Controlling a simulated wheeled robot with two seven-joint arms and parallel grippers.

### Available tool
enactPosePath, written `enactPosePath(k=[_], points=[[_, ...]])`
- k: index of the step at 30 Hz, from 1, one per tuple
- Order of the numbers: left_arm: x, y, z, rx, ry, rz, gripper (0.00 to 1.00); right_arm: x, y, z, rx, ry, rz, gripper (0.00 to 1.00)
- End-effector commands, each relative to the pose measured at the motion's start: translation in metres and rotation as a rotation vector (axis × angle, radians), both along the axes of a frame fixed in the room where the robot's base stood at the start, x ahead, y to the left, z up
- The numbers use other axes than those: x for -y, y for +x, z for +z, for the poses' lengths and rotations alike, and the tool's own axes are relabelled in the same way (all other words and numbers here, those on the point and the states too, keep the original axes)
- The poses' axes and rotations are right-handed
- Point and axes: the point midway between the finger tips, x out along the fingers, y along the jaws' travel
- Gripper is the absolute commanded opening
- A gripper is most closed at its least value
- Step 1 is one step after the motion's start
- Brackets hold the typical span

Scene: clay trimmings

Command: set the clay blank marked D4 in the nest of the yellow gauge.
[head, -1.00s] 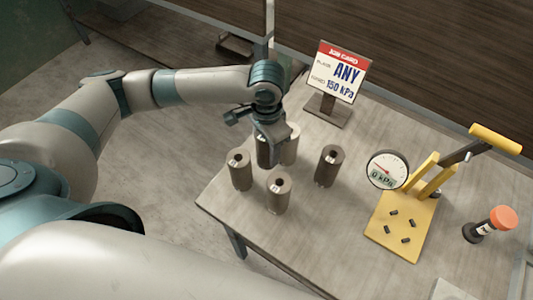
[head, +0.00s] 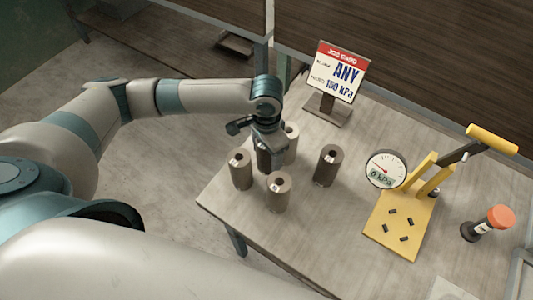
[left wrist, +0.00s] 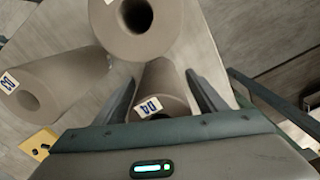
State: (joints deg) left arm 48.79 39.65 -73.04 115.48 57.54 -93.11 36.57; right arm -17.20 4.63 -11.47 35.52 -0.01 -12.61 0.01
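The clay blank marked D4 (left wrist: 162,88) is a brown hollow cylinder standing between the fingers of my left gripper (left wrist: 163,92) in the left wrist view. A gap shows beside the right finger, so the gripper is open around it. In the head view my left gripper (head: 265,145) is over this dark blank (head: 263,160), hiding its top. The yellow gauge (head: 385,238) stands at the right of the table, with several short dark pegs on its empty plate and a dial (head: 386,169) that appears to read 0 kPa. My right gripper is not in view.
Other blanks stand close around: left (head: 240,172), front (head: 278,195), right (head: 327,168) and behind (head: 291,145). A job card (head: 338,72) reads ANY and 150 kPa. Table between blanks and gauge is clear.

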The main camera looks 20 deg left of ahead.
Motion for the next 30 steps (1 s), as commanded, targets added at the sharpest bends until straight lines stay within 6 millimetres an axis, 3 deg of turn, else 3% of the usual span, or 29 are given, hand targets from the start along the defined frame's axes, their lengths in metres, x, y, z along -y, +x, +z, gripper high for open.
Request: enactPosePath(k=[11,30], points=[[0.000,0.001,0.012,0.001,-0.002,-0.001,0.65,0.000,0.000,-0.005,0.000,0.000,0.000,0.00],[0.000,0.001,0.110,0.002,0.000,-0.001,0.65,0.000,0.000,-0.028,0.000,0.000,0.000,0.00]])
